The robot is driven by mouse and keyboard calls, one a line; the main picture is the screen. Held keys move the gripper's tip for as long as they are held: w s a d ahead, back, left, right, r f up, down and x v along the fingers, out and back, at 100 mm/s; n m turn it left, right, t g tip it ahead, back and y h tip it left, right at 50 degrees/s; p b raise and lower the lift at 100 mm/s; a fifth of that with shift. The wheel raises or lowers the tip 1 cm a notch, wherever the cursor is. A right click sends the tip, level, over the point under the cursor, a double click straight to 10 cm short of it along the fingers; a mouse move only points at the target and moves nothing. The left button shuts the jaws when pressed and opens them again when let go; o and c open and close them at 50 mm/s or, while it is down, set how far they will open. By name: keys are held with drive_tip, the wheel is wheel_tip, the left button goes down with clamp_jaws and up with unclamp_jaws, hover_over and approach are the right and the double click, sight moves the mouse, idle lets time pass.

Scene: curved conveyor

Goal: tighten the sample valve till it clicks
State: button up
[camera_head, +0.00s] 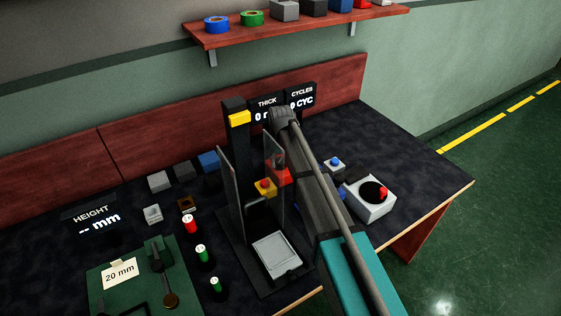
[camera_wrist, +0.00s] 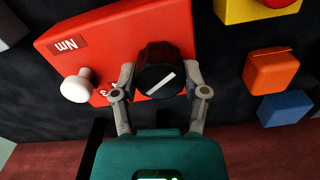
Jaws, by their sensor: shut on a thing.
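In the wrist view a black ridged knob (camera_wrist: 158,75) with a white line, which looks like the sample valve, stands on the face of a red box (camera_wrist: 125,30). The white line runs slantwise. My gripper (camera_wrist: 161,80) has one finger on each side of the knob and is shut on it. A white round knob (camera_wrist: 77,88) and an upside-down "Nm" label are on the same box. In the head view part of a red box (camera_head: 278,177) shows beside my arm; my gripper is hidden there.
An orange block (camera_wrist: 270,72) and a blue block (camera_wrist: 286,107) lie right of the red box in the wrist view. In the head view a tall black press stand (camera_head: 238,150) is close left of my arm, and a white box with a red knob (camera_head: 370,205) is to its right.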

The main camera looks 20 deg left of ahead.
drive_tip(key=shift+m, duration=0.5)
drive_tip(key=o, duration=1.1)
drive_tip(key=shift+o, duration=0.2)
drive_tip(key=shift+n, duration=0.4)
drive_tip(key=shift+r+p, duration=0.3)
wheel_tip(320, 180, up, 13)
drive_tip(key=p, duration=1.3)
drive_tip(key=shift+r, duration=0.1)
